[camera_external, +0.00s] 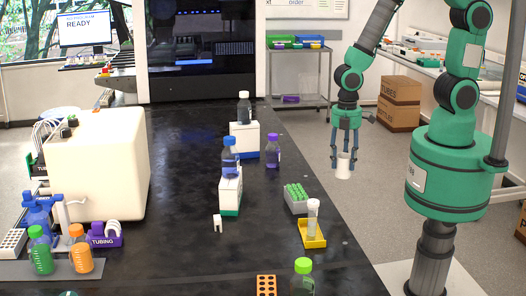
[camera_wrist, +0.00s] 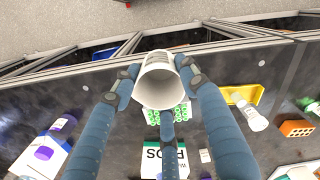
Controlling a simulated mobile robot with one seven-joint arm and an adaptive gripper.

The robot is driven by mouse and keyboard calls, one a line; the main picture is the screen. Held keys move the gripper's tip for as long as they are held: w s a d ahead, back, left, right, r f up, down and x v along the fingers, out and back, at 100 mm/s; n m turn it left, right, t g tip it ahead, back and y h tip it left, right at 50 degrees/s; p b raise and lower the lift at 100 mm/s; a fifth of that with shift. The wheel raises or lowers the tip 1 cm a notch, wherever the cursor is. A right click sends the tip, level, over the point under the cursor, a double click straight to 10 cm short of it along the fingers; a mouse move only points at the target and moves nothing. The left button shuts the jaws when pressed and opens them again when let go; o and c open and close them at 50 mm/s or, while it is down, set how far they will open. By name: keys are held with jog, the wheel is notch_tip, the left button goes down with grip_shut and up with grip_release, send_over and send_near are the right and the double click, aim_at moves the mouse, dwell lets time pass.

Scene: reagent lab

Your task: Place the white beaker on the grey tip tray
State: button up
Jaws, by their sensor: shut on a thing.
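The white beaker (camera_external: 343,168) is held in my gripper (camera_external: 344,152), which is shut on it in the air at the right side of the black bench. In the wrist view the beaker (camera_wrist: 158,88) sits between the fingers with its open mouth showing. The grey tip tray (camera_external: 297,205), filled with green tips, stands on the bench to the left of and below the beaker in the external view. In the wrist view the green tips (camera_wrist: 180,112) show just below the beaker, which hides part of the tray.
A yellow tray (camera_external: 311,241) with a clear tube (camera_external: 313,217) stands close to the tip tray. White boxes with bottles (camera_external: 230,157) stand further left and back. An orange rack (camera_external: 266,285) and a green-capped bottle (camera_external: 303,275) are at the front. The bench's right edge lies near the tip tray.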

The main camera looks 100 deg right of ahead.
send_over(297, 193)
jog(key=shift+a+f+b, duration=0.1)
jog(key=shift+f+b, duration=0.35)
jog(key=shift+f, duration=0.3)
jog(key=shift+w+f, duration=0.1)
jog(key=shift+f, duration=1.65)
jog(key=shift+f+b, duration=0.15)
jog(key=shift+b, duration=0.15)
jog(key=o, duration=1.1)
notch_tip(297, 193, up, 12)
jog(key=p, duration=0.1)
